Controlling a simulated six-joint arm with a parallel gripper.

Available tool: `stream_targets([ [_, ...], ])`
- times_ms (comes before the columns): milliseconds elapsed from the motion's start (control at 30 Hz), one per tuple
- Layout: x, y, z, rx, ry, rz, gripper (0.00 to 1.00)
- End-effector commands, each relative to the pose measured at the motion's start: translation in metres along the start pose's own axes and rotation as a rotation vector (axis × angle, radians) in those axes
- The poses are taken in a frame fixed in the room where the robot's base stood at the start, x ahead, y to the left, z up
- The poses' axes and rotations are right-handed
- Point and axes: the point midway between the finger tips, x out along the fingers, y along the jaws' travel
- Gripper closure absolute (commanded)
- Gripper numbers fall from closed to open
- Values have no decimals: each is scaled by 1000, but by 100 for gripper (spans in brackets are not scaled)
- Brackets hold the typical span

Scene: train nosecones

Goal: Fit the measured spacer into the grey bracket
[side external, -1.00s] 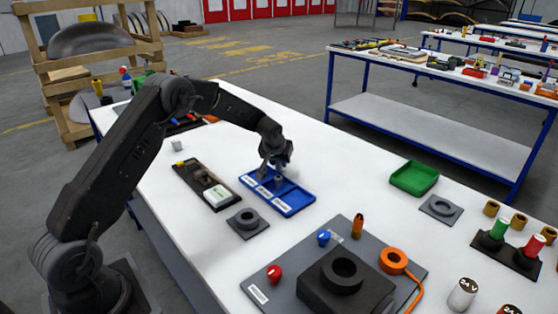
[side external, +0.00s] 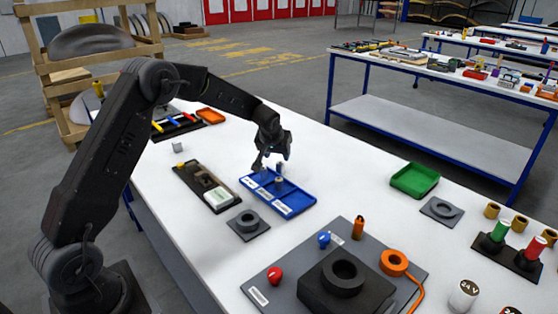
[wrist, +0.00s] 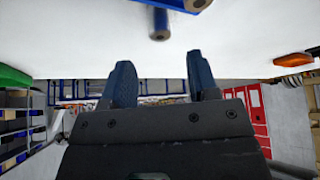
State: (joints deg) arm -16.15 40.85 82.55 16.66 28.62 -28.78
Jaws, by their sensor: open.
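A blue tray (side external: 294,204) with white-labelled compartments lies on the table. A small grey cylinder (side external: 279,184), which may be the spacer, stands upright in it. My gripper (side external: 269,167) is open and empty just above the tray's back part. In the wrist view its two fingers (wrist: 163,82) are apart with nothing between them; a dark blue-grey cylinder (wrist: 160,22) shows beyond the tips. A dark grey block with a round ring opening (side external: 345,283) sits on a grey panel at the front. I cannot tell whether this is the bracket.
A black tray (side external: 203,186), a green bin (side external: 414,179) and an orange tray (side external: 211,116) are around. The panel (side external: 290,280) carries knobs and an orange cable ring. White table is clear between.

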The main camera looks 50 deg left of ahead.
Motion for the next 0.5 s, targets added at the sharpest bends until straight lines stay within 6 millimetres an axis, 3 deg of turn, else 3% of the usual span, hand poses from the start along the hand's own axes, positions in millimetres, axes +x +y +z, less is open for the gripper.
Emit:
stream_targets([
  [200,-42,0,0,0,1,0,46],
  [500,-62,0,0,1,-2,-1,46],
])
